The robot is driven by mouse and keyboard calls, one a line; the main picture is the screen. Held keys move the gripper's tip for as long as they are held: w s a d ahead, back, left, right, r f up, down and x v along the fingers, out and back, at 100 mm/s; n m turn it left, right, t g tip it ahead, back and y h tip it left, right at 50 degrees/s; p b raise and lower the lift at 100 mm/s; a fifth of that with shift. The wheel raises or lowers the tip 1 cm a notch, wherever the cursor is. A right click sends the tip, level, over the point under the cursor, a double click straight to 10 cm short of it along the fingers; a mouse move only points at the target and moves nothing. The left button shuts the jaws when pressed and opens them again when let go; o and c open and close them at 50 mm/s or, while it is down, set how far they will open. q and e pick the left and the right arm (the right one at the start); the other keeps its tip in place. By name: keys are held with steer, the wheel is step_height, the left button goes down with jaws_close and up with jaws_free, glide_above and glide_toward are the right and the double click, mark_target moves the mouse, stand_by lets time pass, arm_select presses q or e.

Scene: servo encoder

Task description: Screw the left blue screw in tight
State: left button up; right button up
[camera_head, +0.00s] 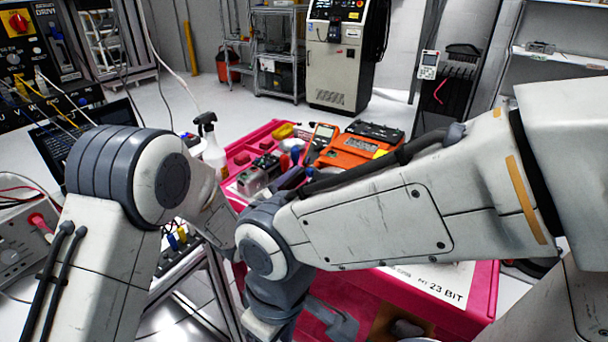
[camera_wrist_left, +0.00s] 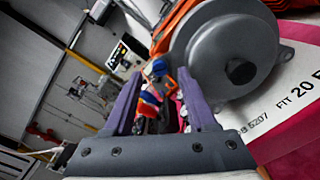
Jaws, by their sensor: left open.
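I cannot tell which is the task's screw. My left gripper (camera_head: 288,179) is mostly hidden behind my right arm, near the blue pieces. In the left wrist view my left gripper (camera_wrist_left: 158,79) is open, its purple-grey fingers apart. A blue-topped piece (camera_wrist_left: 158,68) and orange parts show beyond and between the fingertips; contact is not visible. My right gripper (camera_head: 335,322) is low in the head view, partly cut off.
A large grey round housing (camera_wrist_left: 228,52) stands close beside my left gripper's right finger.

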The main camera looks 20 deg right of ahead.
mark_target(309, 172)
arm_select(q)
steer(key=shift+x, duration=1.25)
jaws_close()
steer(key=shift+m, duration=0.3)
